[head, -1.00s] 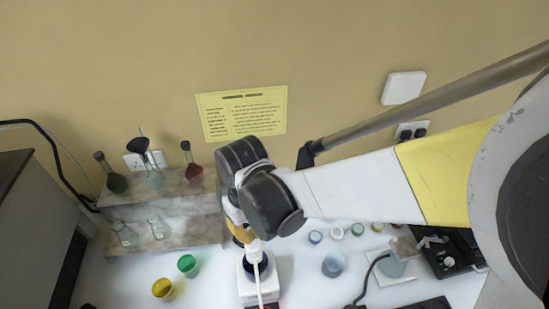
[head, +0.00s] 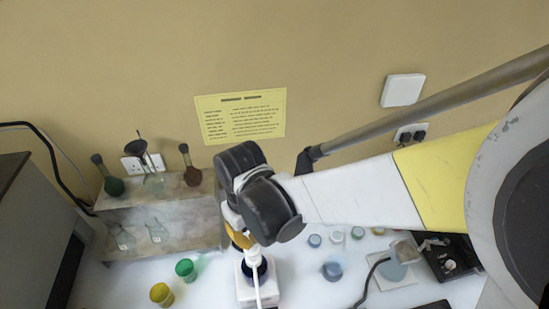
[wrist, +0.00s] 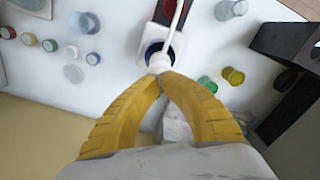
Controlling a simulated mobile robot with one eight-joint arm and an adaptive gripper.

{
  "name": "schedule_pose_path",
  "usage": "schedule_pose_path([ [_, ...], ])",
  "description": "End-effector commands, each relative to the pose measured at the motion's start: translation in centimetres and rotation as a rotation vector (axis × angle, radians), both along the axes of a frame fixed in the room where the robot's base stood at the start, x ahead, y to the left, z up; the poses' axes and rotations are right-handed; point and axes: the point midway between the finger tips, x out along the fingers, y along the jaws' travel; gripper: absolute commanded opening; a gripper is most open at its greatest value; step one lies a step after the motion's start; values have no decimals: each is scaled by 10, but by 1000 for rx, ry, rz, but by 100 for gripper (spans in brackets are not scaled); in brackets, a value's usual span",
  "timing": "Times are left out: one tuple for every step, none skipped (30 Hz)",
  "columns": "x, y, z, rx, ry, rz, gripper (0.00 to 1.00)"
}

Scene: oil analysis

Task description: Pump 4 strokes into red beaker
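A pump bottle with a white head and a long white spout (head: 256,285) stands in front of the shelf. In the wrist view its white pump head (wrist: 158,60) sits over a dark blue body. The spout points away from my gripper, over a red object (wrist: 170,8) cut by the top edge; it may be the red beaker, but its shape is unclear. My gripper (wrist: 160,75) has its yellow fingertips together at the pump head, seemingly touching it. In the head view my gripper (head: 243,240) is mostly hidden by my wrist. Any grip on the head is unclear.
A green beaker (head: 186,269) and a yellow beaker (head: 161,294) stand left of the pump. A stone shelf (head: 185,205) with flasks is behind them. Several small cups and a blue beaker (head: 332,271) are right. A dark box (wrist: 285,45) stands at the wrist view's right.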

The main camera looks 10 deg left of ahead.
Motion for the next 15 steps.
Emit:
schedule_pose_path([
  [0, 0, -3, 0, 0, 0, 0],
  [0, 0, -4, 0, 0, 0, 0],
  [0, 0, -6, 0, 0, 0, 0],
  [0, 0, -7, 0, 0, 0, 0],
  [0, 0, -8, 0, 0, 0, 0],
  [0, 0, -9, 0, 0, 0, 0],
  [0, 0, -10, 0, 0, 0, 0],
  [0, 0, -11, 0, 0, 0, 0],
  [0, 0, -13, 0, 0, 0, 0],
  [0, 0, -14, 0, 0, 0, 0],
  [0, 0, -15, 0, 0, 0, 0],
  [0, 0, -16, 0, 0, 0, 0],
  [0, 0, -17, 0, 0, 0, 0],
  [0, 0, -18, 0, 0, 0, 0],
  [0, 0, -20, 0, 0, 0, 0],
])
